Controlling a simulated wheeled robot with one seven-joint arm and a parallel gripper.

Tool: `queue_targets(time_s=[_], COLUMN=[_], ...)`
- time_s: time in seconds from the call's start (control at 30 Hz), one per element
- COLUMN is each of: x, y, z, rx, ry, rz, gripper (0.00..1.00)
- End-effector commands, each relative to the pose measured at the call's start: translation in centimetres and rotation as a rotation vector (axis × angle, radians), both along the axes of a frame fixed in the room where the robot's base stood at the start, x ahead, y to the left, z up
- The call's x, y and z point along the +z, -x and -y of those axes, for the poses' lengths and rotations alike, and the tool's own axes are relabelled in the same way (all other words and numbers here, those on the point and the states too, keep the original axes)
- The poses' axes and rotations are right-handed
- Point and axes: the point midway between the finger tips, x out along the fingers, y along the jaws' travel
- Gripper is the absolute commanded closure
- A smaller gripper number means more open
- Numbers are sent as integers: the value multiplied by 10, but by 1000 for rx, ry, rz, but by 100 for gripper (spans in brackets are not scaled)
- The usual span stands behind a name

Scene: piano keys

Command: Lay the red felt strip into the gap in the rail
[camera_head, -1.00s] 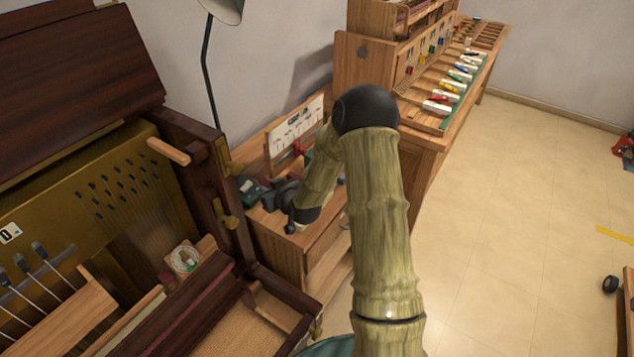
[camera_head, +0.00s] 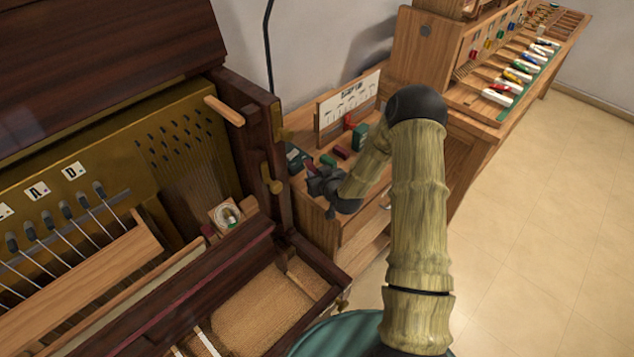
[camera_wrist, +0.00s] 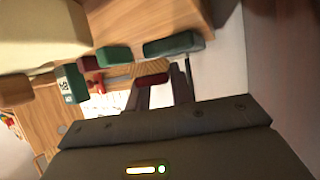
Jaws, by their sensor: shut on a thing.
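My gripper (camera_head: 318,172) is over the left part of the small wooden bench beside the piano. In the wrist view its fingers (camera_wrist: 158,88) are closed on a small dark red piece, which looks like the red felt strip (camera_wrist: 152,80). The strip is hardly visible in the head view. The piano's dark wooden rail (camera_head: 190,278) runs diagonally at lower left, with a thin red line of felt along it. Two white marks (camera_head: 207,342) show near the rail at the bottom edge. I cannot clearly tell where the gap is.
On the bench lie a green block (camera_head: 328,160), a dark red block (camera_head: 341,152), a green box (camera_head: 360,134) and a dark green box (camera_head: 295,157). A white chart board (camera_head: 348,104) stands behind. The piano's dark side post (camera_head: 262,170) stands between bench and rail.

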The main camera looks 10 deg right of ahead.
Motion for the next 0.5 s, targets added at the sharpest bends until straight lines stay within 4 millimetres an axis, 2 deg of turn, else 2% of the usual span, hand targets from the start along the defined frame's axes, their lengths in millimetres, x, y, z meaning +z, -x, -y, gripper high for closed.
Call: queue_targets(time_s=[0.23,0.5], x=[-32,-38], y=[1,0], z=[0,0], rx=[0,0], ry=[0,0], rz=[-2,0], gripper=[99,99])
